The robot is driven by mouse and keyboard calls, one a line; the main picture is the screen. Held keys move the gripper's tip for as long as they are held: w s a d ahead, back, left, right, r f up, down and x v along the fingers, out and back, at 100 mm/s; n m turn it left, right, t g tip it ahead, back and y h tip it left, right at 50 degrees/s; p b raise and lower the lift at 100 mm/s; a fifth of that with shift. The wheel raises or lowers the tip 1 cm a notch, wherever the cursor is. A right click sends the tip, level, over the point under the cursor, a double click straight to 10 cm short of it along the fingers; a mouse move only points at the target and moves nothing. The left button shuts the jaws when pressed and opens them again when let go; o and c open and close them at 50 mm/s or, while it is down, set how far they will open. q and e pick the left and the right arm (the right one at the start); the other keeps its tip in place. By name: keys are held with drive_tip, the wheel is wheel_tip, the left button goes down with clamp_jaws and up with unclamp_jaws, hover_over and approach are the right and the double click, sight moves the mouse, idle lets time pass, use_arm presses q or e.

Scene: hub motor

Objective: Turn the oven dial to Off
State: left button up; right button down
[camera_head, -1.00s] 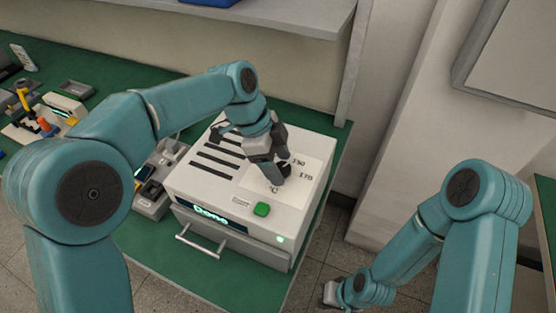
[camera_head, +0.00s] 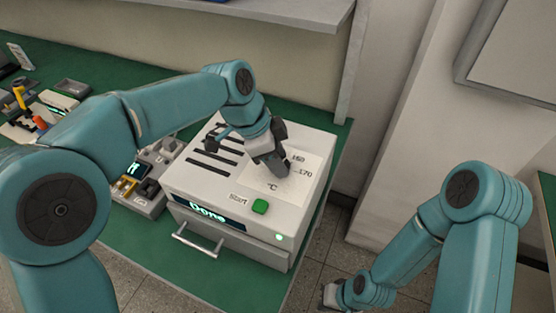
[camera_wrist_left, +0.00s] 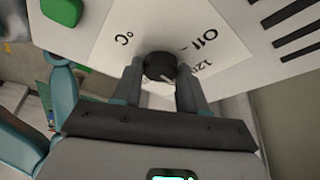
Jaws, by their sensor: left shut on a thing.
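The oven (camera_head: 235,215) is a white box on the green bench, with a "Done" display (camera_head: 207,213) and a green Start button (camera_head: 260,207). In the left wrist view its dark round dial (camera_wrist_left: 160,65) sits on a white panel marked Off, 120 and °C. A pale pointer mark on the dial points down and slightly right in that view, away from Off. My left gripper (camera_head: 279,172) is shut on the dial, one finger on each side; it also shows in the left wrist view (camera_wrist_left: 160,82). In the head view it hides the dial. My right gripper (camera_head: 330,295) is low, away from the oven.
The drawer handle (camera_head: 200,242) sticks out in front. A shelf (camera_head: 290,15) overhangs the bench at the back, and a wall is on the right.

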use_arm(q)
drive_tip(key=n, duration=0.1)
drive_tip(key=n+t+b, duration=0.1)
drive_tip(key=n, duration=0.1)
drive_tip(key=shift+s+f+n+y, duration=0.1)
drive_tip(key=shift+s+n+y, duration=0.05)
drive_tip(key=shift+n+y, duration=0.15)
drive_tip(key=n+t+b, duration=0.1)
drive_tip(key=n, duration=0.1)
drive_tip(key=n+y, duration=0.1)
drive_tip(key=n, duration=0.1)
drive_tip(key=shift+s+d+n+t+b, duration=0.1)
drive_tip(key=shift+s+n+t+b, duration=0.05)
drive_tip(key=shift+n+t+b, duration=0.2)
drive_tip(key=n+t+y+b, duration=0.1)
drive_tip(key=n, duration=0.3)
drive_tip(key=shift+d+b, duration=0.2)
drive_tip(key=shift+b, duration=0.1)
drive_tip(key=shift+s+d+n+y+b, duration=0.1)
drive_tip(key=shift+n+y+b, duration=0.7)
drive_tip(key=shift+n, duration=1.35)
drive_tip(key=shift+y, duration=0.3)
drive_tip(key=o, duration=0.9)
drive_tip(key=shift+o, duration=0.8)
